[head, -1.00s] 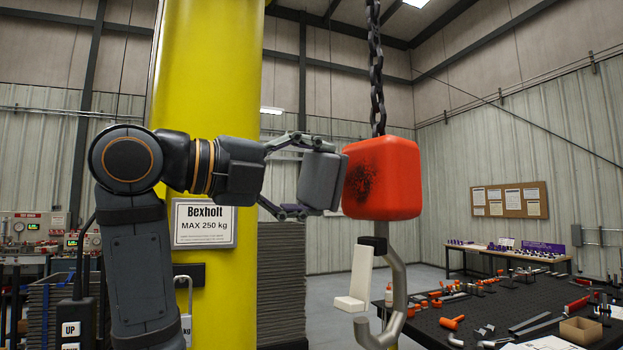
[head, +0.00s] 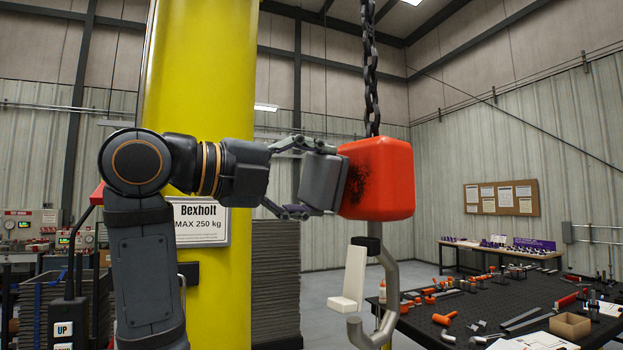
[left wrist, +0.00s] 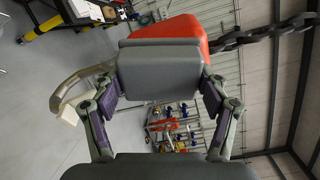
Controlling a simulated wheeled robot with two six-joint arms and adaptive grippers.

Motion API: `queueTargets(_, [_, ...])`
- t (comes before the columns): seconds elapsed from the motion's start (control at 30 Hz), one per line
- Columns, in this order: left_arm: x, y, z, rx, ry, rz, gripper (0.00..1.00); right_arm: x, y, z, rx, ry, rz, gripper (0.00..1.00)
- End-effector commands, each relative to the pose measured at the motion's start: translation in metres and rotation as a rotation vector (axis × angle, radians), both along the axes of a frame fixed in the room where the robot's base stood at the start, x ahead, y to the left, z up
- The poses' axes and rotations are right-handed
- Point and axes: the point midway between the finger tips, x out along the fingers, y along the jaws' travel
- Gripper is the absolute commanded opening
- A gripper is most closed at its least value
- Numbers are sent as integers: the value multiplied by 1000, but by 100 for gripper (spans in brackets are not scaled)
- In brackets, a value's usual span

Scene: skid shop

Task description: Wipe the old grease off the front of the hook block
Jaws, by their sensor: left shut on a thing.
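The red hook block (head: 388,182) hangs on a dark chain (head: 371,85), with a grey hook (head: 391,285) below it. A black speckled grease patch (head: 359,182) marks its left-hand face. My left gripper (head: 306,180) is shut on a dark grey pad (head: 323,183). The pad's far edge overlaps the greasy face in the head view; whether they touch is hard to tell. In the left wrist view the pad (left wrist: 160,72) sits between the fingers and covers most of the red block (left wrist: 172,27). My right gripper is out of view.
A yellow column (head: 200,100) with a load sign (head: 199,222) stands close behind my left arm. A dark workbench (head: 470,310) with tools and small parts is at lower right. A pendant control (head: 68,322) hangs at lower left.

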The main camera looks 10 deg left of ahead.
Motion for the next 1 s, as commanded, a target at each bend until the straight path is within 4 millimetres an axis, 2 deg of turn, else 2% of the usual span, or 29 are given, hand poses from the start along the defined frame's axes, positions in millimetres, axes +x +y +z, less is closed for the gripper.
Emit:
queueTargets(0.77, [9,-7,0,-1,-1,0,50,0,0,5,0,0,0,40])
queueTargets(1.0, [2,-15,0,0,-3,-2,50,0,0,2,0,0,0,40])
